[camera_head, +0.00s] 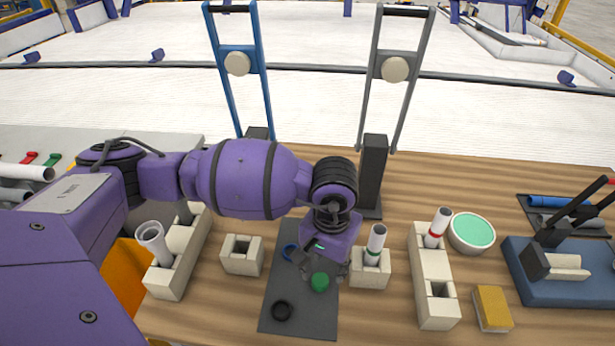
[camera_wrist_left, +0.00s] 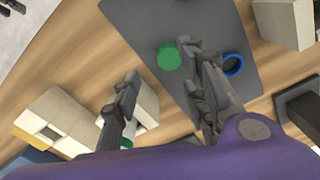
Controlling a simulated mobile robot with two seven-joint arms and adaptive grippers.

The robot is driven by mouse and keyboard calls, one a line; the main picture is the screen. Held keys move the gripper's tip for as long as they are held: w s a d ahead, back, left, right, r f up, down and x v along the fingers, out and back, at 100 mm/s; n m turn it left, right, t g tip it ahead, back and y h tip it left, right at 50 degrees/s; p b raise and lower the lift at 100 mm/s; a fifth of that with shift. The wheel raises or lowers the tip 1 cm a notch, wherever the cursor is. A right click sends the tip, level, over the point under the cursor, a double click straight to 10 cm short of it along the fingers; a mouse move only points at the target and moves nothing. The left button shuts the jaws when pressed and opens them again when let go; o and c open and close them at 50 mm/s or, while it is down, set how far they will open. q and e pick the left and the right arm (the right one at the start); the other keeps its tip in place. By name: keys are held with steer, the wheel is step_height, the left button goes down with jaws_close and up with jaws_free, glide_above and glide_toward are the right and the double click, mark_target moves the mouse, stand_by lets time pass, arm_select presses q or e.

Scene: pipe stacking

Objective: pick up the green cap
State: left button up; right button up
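The green cap (camera_head: 320,283) lies on a dark grey mat (camera_head: 308,322), near the mat's right edge in the head view. It also shows in the left wrist view (camera_wrist_left: 169,56), just beyond my fingertips. My left gripper (camera_head: 321,268) points down just behind the cap in the head view. In the wrist view its two fingers (camera_wrist_left: 160,62) are spread apart with nothing between them. The cap appears nearer the right finger there. I cannot tell the exact height above the mat. My right gripper is in neither view.
A beige block with a green-banded white pipe (camera_head: 376,240) stands close right of the gripper. An empty beige block (camera_head: 242,255) stands left of the mat. A tall dark post (camera_head: 372,170) rises behind.

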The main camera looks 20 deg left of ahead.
mark_target(324, 281)
arm_select(q)
steer(key=shift+w+a+f, duration=0.1)
steer(key=shift+w+f, duration=0.05)
steer(key=shift+f, duration=0.45)
steer(key=shift+w+a+f, duration=0.1)
steer(key=shift+w+f, duration=0.05)
steer(key=shift+f, duration=0.4)
step_height(324, 281, down, 4)
steer(key=shift+r+p, duration=0.25)
steer(key=shift+p, duration=0.2)
steer(key=shift+f, duration=0.45)
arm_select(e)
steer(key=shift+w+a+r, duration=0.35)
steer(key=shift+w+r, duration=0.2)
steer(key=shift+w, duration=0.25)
arm_select(q)
steer(key=shift+c, duration=0.4)
steer(key=c, duration=0.5)
steer(key=shift+c, duration=0.7)
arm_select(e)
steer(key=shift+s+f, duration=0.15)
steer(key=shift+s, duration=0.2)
